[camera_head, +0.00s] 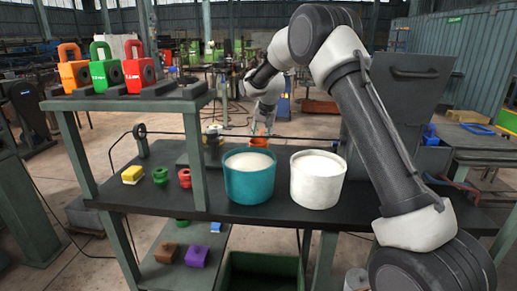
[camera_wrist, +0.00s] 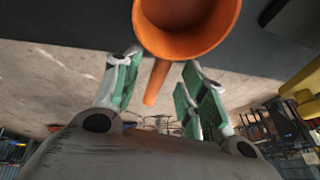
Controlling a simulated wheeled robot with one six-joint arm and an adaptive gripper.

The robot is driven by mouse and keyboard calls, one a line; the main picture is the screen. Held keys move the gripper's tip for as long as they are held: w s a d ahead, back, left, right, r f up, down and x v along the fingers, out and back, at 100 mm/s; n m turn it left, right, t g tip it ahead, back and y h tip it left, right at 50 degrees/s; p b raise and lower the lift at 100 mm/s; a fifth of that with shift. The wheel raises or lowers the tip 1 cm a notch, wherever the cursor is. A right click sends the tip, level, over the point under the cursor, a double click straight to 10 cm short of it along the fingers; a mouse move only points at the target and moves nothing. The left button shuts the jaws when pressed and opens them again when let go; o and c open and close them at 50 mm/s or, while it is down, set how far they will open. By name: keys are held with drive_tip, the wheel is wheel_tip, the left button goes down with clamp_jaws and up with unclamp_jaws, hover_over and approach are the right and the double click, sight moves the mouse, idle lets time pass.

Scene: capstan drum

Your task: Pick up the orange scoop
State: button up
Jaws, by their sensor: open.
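The orange scoop (camera_wrist: 187,28) fills the upper middle of the wrist view, with its round cup open toward the camera. Its handle (camera_wrist: 156,82) points down the picture, between the fingers of my gripper (camera_wrist: 158,72). The fingers stand apart on both sides of the handle, with visible gaps. In the head view my gripper (camera_head: 265,112) is far off, behind the teal tub, and its fingers are too small to make out. A small orange patch (camera_head: 259,141) below it looks like the scoop, partly hidden by the tub.
A teal tub (camera_head: 249,185) and a white tub (camera_head: 317,188), both with pale contents, stand on the dark table (camera_head: 225,208). Orange, green and red padlocks (camera_head: 103,73) sit on a raised shelf at left. Small yellow, green and red pieces (camera_head: 160,177) lie below it.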

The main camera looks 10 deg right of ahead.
drive_tip(key=shift+x, duration=0.85)
clamp_jaws()
drive_tip(key=shift+r, duration=0.1)
wheel_tip(320, 180, up, 10)
